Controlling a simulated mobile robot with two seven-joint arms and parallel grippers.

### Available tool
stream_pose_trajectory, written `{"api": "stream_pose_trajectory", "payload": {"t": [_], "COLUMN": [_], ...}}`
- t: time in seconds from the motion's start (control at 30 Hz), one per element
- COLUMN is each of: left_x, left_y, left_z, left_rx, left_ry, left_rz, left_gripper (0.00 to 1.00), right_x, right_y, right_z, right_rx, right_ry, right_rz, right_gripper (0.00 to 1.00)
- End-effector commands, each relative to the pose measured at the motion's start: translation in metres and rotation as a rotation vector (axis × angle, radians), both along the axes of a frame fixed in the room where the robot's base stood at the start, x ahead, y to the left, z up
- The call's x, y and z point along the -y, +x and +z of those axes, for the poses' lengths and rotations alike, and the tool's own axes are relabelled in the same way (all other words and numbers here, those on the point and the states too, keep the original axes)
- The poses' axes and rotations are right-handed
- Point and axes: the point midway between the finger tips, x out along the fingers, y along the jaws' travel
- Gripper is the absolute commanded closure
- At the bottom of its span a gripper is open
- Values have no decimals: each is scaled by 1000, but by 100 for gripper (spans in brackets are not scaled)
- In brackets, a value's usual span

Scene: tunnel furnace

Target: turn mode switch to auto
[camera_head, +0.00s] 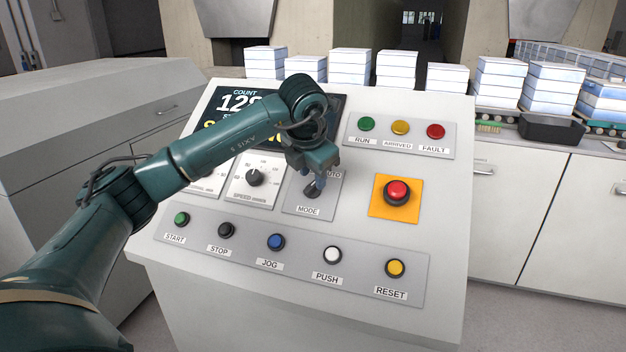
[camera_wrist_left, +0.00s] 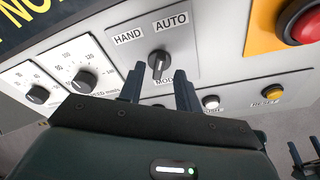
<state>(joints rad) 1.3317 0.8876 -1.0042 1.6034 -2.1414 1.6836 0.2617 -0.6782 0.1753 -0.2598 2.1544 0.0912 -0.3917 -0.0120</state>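The mode switch is a dark rotary knob on a grey plate on the sloped panel. In the left wrist view the knob (camera_wrist_left: 158,65) shows below the HAND (camera_wrist_left: 128,36) and AUTO (camera_wrist_left: 171,22) labels, with a pale pointer line; which label it points to is hard to tell. My left gripper (camera_head: 313,187) is over the mode plate in the head view and partly hides the knob. In the left wrist view its two fingers (camera_wrist_left: 158,88) are apart, with the knob seen between and just beyond their tips. I cannot tell whether they touch it.
A speed knob (camera_head: 254,178) sits left of the mode plate, and a red emergency button (camera_head: 397,192) on yellow sits right. A row of push buttons, including the blue JOG button (camera_head: 276,242), runs below. Dark parts at the wrist view's lower right may be my right gripper.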

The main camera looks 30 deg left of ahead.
Motion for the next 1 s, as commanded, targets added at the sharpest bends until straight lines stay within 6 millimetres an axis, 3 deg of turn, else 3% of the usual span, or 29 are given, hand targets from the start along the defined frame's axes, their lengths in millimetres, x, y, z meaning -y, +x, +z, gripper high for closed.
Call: {"api": "stream_pose_trajectory", "payload": {"t": [0.2,0.43,0.63,1.0], "left_x": [10,17,20,20], "left_y": [-21,-39,-44,-45], "left_z": [46,81,92,92], "left_rx": [6,4,1,1], "left_ry": [1,0,2,1], "left_rz": [-2,-2,-2,-1], "left_gripper": [66,66,66,66], "right_x": [0,0,0,-1], "right_y": [1,1,1,1], "right_z": [-2,-2,-2,-2], "right_rx": [2,3,2,3], "right_ry": [6,11,11,13], "right_rz": [-1,-2,-4,-5], "right_gripper": [35,35,35,35]}}
